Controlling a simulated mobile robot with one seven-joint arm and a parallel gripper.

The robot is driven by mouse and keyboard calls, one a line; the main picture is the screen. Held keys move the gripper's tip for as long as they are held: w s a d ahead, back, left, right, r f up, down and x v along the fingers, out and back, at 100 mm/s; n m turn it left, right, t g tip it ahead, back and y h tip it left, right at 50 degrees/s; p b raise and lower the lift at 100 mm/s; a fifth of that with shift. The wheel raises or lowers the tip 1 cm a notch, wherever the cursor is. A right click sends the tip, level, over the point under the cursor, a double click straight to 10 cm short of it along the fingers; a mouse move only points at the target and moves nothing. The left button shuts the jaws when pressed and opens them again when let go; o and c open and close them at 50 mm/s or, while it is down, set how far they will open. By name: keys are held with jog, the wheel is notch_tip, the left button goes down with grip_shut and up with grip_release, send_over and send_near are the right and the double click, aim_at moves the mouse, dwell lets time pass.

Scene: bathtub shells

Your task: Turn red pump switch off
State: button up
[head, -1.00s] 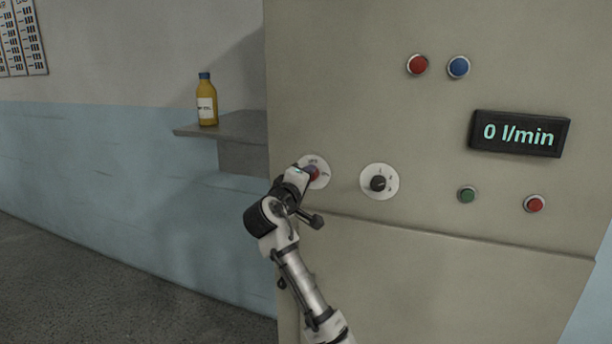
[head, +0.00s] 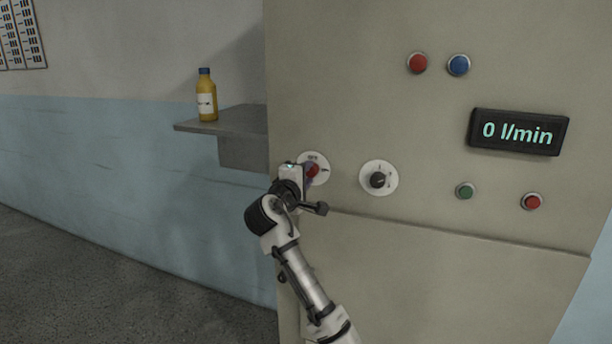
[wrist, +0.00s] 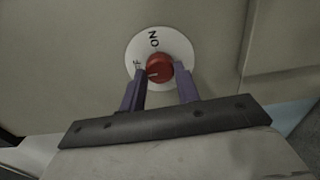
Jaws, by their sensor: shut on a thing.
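The red pump switch (head: 313,170) is a round red knob on a white disc on the front of the beige cabinet. The wrist view shows the knob (wrist: 159,68) with a pale pointer line aimed left, near the partly hidden lettering on the disc's left side; "ON" is printed at the disc's top. My gripper (wrist: 159,74) is shut on the knob, one purple finger on each side of it. In the head view my gripper (head: 306,172) partly covers the disc's left and lower parts.
A black knob on a white disc (head: 378,180) is to the right. The display (head: 518,132) reads 0 l/min. Red (head: 417,63), blue (head: 458,65), green (head: 465,191) and lower red (head: 532,202) buttons are on the cabinet. A shelf (head: 235,121) holds a yellow bottle (head: 206,98).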

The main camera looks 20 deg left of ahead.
jog(key=shift+a, duration=0.1)
jog(key=o, duration=1)
jog(key=s+b, duration=0.2)
jog(key=s, duration=0.5)
jog(key=s+b, duration=0.2)
jog(key=s, duration=0.5)
jog(key=shift+a, duration=0.2)
